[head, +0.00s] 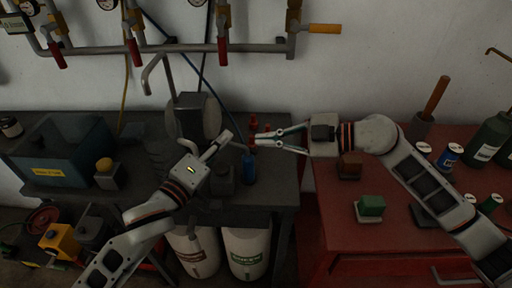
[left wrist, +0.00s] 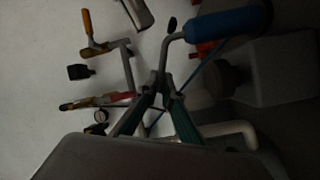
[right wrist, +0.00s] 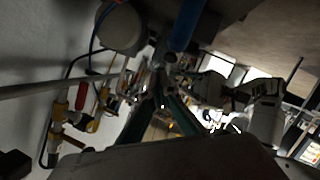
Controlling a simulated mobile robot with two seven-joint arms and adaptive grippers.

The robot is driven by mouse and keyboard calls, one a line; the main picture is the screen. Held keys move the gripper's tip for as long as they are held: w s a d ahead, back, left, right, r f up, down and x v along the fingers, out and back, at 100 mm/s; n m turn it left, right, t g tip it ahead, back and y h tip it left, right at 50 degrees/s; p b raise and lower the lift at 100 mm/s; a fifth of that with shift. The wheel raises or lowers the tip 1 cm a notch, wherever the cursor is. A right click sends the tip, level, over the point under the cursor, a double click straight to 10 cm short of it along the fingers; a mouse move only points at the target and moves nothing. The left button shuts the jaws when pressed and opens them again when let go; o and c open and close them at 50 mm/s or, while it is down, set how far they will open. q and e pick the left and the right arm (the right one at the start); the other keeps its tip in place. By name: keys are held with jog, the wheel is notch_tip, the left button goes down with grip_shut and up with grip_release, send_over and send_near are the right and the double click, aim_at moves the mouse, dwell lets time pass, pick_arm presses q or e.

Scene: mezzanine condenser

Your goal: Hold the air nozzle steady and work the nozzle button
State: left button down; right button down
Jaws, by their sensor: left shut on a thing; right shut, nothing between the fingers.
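The air nozzle has a blue body (head: 249,168) hanging upright near the right end of the dark bench; its blue body is large in the left wrist view (left wrist: 225,22), with a bent grey tube (left wrist: 170,55). My left gripper (head: 228,137) is shut on the grey tube, as the left wrist view (left wrist: 160,82) shows. My right gripper (head: 254,141) has its fingertips close together just above the blue body, empty. In the right wrist view the blue body (right wrist: 185,22) is just beyond its fingertips (right wrist: 158,75). I cannot clearly make out the nozzle button.
Small red parts (head: 256,128) stand behind my right fingertips. A grey round machine (head: 192,118) is behind my left gripper. A red cabinet (head: 335,225) on the right holds a green block (head: 371,205), spools and bottles. Pipes with red handles (head: 222,50) run along the wall.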

jog(key=shift+f, duration=0.15)
dwell(0.7)
jog(key=shift+a+f, duration=0.2)
jog(key=shift+f, duration=0.05)
jog(key=shift+a+f, duration=0.25)
jog(key=shift+f, duration=0.2)
dwell(0.8)
dwell(0.3)
jog(key=shift+d+r, duration=0.45)
jog(key=shift+r, duration=0.4)
jog(key=shift+d+r, duration=0.4)
jog(key=shift+r, duration=0.3)
jog(key=shift+d+r, duration=0.45)
jog(key=shift+r, duration=0.3)
jog(key=shift+d+r, duration=0.4)
jog(key=shift+r, duration=0.3)
